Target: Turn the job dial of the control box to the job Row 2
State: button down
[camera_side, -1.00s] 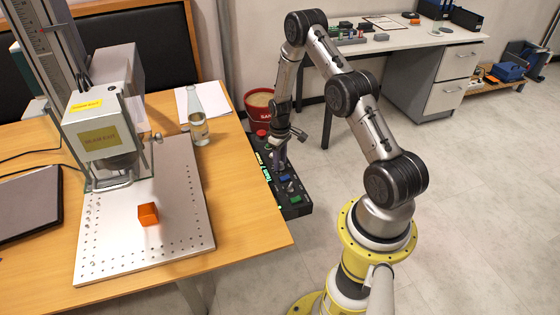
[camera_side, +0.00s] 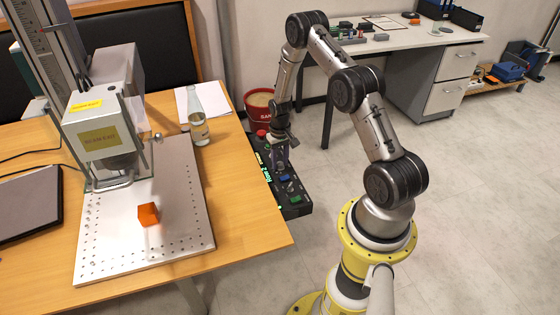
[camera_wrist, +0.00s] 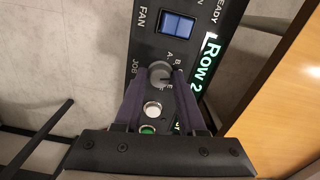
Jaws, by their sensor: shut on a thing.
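The black control box (camera_side: 297,206) is at the side of the wooden table in the side view. In the wrist view its panel (camera_wrist: 138,42) shows a grey job dial (camera_wrist: 159,72) with the word JOB and letters around it. The lit green display (camera_wrist: 209,65) beside the dial reads "Row 2". My gripper (camera_wrist: 160,84) is over the panel with its two dark fingers shut on the job dial, one on each side. The fingers hide part of the dial and some letters. In the side view my gripper (camera_side: 279,163) comes down onto the box, and the dial is hidden there.
A blue FAN switch (camera_wrist: 177,25), a white button (camera_wrist: 152,109) and a green button (camera_wrist: 147,130) sit close to the dial. A red bucket (camera_side: 257,112) stands behind the box. The table (camera_side: 252,238) edge runs close along its left.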

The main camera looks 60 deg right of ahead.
aim_at(280, 163)
dwell(0.4)
jog(key=c, duration=0.5)
grip_release()
jog(key=shift+r, duration=0.15)
notch_tip(280, 163, up, 14)
jog(key=shift+f, duration=0.2)
